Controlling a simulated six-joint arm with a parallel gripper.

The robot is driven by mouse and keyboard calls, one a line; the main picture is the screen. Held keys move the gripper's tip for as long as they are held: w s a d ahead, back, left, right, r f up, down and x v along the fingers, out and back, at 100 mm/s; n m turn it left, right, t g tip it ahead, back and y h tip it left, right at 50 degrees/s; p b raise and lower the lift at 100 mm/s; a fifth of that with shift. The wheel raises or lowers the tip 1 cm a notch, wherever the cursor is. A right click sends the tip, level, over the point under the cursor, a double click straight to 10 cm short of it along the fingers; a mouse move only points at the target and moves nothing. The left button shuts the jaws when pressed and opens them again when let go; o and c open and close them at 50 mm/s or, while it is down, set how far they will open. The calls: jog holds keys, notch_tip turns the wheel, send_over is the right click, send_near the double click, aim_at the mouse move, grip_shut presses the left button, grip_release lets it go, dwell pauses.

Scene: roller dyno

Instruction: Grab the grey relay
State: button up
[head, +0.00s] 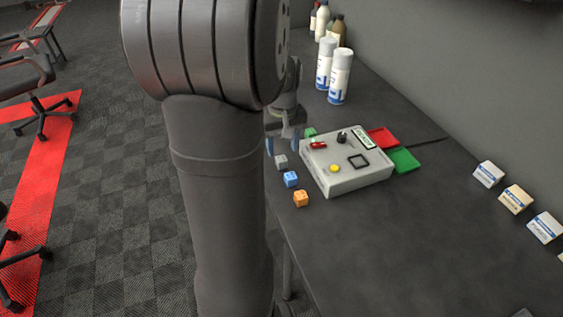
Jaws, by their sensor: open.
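The grey relay (281,161) is a small grey cube on the dark bench, near its left edge. It sits in a row of small cubes, between my gripper and a blue cube (291,179). My gripper (282,144) is open, just beyond the grey relay in the picture and partly hidden behind my own arm. I cannot tell its height above the bench or whether it touches anything.
A light grey control box (350,178) stands just right, with red (384,138) and green (405,160) trays behind. Spray cans (340,77) and small boxes (516,199) line the wall.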

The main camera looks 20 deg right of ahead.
aim_at(282, 158)
notch_tip(282, 158, down, 4)
jog(key=shift+a+f, duration=0.15)
jog(key=shift+f, duration=0.05)
jog(key=shift+c, duration=0.4)
jog(key=c, duration=1)
